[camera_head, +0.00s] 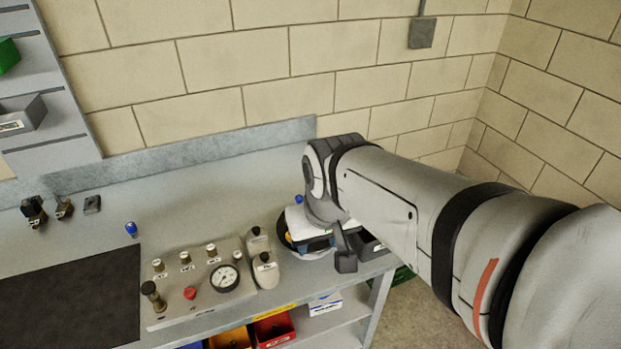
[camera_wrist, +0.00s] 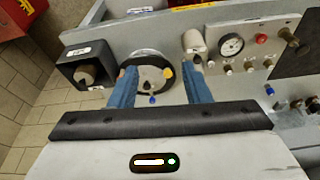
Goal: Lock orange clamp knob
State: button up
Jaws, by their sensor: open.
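A small orange-yellow round knob (camera_wrist: 168,73) shows in the wrist view on a dark round fixture (camera_wrist: 150,88) with a pale rim. I take it to be the orange clamp knob; its lock state cannot be told. A blue knob (camera_wrist: 152,99) is on the near side of the same fixture. My gripper (camera_wrist: 159,72) is open, with its blue fingers on either side of the fixture. No contact is visible. In the head view my gripper (camera_head: 312,244) is over the fixture's place and hides most of it.
A dark box with a round knob (camera_wrist: 86,75) stands beside the fixture. On the other side are pale bottles (camera_head: 266,270) and a valve panel (camera_head: 193,300) with a gauge (camera_head: 225,278). Colored bins (camera_head: 273,329) sit below the bench. The bench behind the panel (camera_head: 200,200) is mostly clear.

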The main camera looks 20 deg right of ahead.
jog(key=w+d+f+m+g+p, duration=0.1)
jog(key=w+d+f+m, duration=0.1)
jog(key=w+d, duration=0.2)
jog(key=w+d+f+m+g, duration=0.1)
jog(key=w+d+f+m, duration=0.1)
jog(key=w, duration=0.6)
jog(key=w+d+f+m+g+p, duration=0.1)
jog(key=w+d+f+m, duration=0.2)
jog(key=w+d, duration=0.4)
jog(key=shift+d+f+p, duration=0.1)
jog(key=shift+f+p, duration=0.2)
jog(key=shift+f, duration=0.4)
jog(key=shift+d+f, duration=0.1)
jog(key=shift+f, duration=0.2)
notch_tip(320, 180, down, 8)
jog(key=shift+r+p, duration=0.25)
jog(key=shift+p, duration=0.45)
jog(key=shift+c, duration=0.4)
grip_shut()
